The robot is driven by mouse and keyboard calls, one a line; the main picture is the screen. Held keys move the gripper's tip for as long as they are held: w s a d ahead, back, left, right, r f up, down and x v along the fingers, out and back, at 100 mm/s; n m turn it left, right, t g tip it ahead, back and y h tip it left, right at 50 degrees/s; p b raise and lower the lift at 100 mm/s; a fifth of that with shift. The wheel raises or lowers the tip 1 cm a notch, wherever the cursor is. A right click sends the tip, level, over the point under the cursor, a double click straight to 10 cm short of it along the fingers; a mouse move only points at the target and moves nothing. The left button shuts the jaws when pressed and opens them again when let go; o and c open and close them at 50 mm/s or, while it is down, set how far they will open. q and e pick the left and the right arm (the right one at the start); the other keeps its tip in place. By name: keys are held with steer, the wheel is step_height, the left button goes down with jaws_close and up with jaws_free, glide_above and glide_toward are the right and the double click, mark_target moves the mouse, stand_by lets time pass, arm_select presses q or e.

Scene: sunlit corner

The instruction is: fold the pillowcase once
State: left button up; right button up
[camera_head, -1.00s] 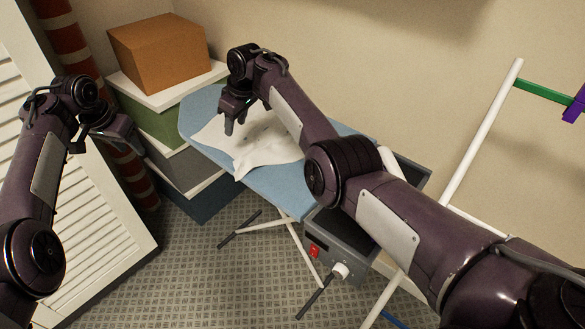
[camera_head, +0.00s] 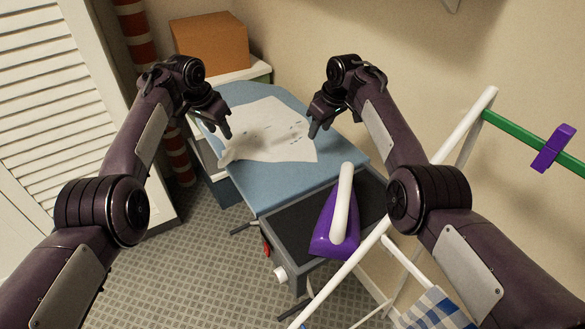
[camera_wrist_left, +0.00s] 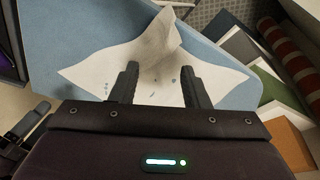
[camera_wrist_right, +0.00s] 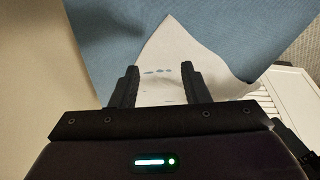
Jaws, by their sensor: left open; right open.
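The white pillowcase (camera_head: 275,128) with small dark marks lies on the blue ironing board (camera_head: 270,185). It looks spread out, with a raised, creased part near its left edge. In the left wrist view the pillowcase (camera_wrist_left: 160,52) shows a raised fold beyond the fingers. In the right wrist view one pointed corner of the pillowcase (camera_wrist_right: 172,45) shows beyond the fingers. My left gripper (camera_head: 226,134) is open over the pillowcase's left side. My right gripper (camera_head: 314,132) is open at its right side. Both are empty; contact with the cloth cannot be told.
A purple iron (camera_head: 335,225) with a white handle stands on the dark rest at the board's near end. A drying rack (camera_head: 470,130) with a purple peg (camera_head: 553,148) and a checked cloth (camera_head: 437,310) is at right. An orange box (camera_head: 210,43) is behind; a louvred door (camera_head: 50,90) is left.

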mark_target(312, 156)
steer(key=f, duration=0.1)
steer(key=a+f, duration=0.2)
steer(key=f, duration=0.1)
steer(key=shift+w, duration=0.3)
arm_select(q)
steer(key=f, duration=0.5)
steer(key=a+f, duration=0.1)
steer(key=f, duration=0.1)
steer(key=shift+w+f, duration=0.2)
steer(key=shift+f, duration=0.2)
arm_select(e)
steer(key=f, duration=0.1)
steer(key=d+f, duration=0.1)
steer(key=f, duration=0.1)
steer(key=shift+s+f, duration=0.1)
steer(key=shift+f, duration=0.15)
arm_select(q)
steer(key=shift+a+f, duration=0.1)
steer(key=shift+f, duration=0.05)
arm_select(e)
steer(key=shift+a+f, duration=0.1)
steer(key=shift+f, duration=0.05)
arm_select(q)
steer(key=shift+a+f, duration=0.1)
steer(key=shift+a, duration=0.1)
arm_select(e)
steer(key=shift+a, duration=0.2)
steer(key=shift+d+f, duration=0.1)
